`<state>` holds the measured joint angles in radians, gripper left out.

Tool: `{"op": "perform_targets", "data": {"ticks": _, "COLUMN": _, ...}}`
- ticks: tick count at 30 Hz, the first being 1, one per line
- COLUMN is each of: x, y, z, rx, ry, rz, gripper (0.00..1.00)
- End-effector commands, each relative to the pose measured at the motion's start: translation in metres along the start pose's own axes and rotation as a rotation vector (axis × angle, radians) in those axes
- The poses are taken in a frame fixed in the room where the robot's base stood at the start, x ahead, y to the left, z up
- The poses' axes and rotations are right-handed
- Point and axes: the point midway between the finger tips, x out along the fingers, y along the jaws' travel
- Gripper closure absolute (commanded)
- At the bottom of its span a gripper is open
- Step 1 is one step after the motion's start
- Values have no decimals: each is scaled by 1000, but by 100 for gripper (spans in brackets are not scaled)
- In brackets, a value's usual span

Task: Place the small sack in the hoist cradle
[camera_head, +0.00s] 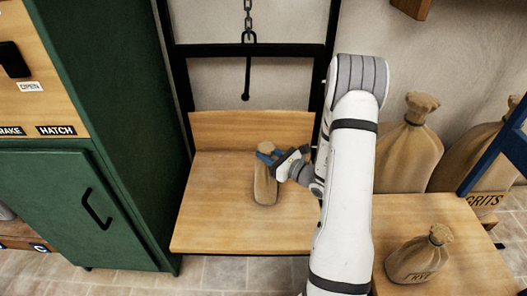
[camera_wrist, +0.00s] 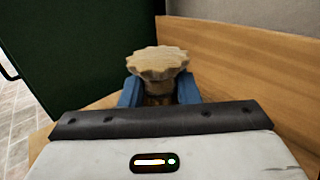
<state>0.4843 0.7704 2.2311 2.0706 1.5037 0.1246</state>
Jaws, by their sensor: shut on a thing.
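A small tan sack (camera_head: 265,187) stands upright on the wooden seat of the hoist cradle (camera_head: 215,225), left of my arm. My gripper (camera_head: 267,155) is shut on the sack's neck, with a blue finger on either side. In the wrist view the sack's ruffled top (camera_wrist: 158,60) rises between the blue fingers (camera_wrist: 158,92). The sack's base appears to touch the cradle's wood, though a small gap cannot be ruled out. The cradle has a wooden backboard (camera_head: 225,128) and a black frame with a hook and chain (camera_head: 248,60) above.
A sack marked RYE (camera_head: 415,262) stands on a wooden surface at the lower right. Large sacks (camera_head: 408,150), one marked GRITS (camera_head: 485,185), stand behind it. A green cabinet (camera_head: 70,195) with a black handle borders the cradle's left. The cradle's front left is clear.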

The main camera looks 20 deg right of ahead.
Motion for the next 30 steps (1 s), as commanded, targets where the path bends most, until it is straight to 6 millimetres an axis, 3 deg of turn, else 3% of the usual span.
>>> {"op": "perform_targets", "data": {"ticks": 5, "x": 0, "y": -1, "z": 0, "rx": -2, "ry": -4, "rz": -1, "gripper": 100}}
{"op": "perform_targets", "data": {"ticks": 6, "x": 0, "y": 0, "z": -3, "rx": 1, "ry": 0, "rz": -1, "gripper": 71}}
{"op": "perform_targets", "data": {"ticks": 14, "x": 0, "y": 0, "z": -2, "rx": 1, "ry": 0, "rz": -1, "gripper": 50}}
{"op": "perform_targets", "data": {"ticks": 23, "x": -1, "y": -1, "z": 2, "rx": 1, "ry": 0, "rz": -2, "gripper": 50}}
{"op": "perform_targets", "data": {"ticks": 30, "x": -41, "y": -2, "z": 2, "rx": 4, "ry": 2, "rz": -9, "gripper": 50}}
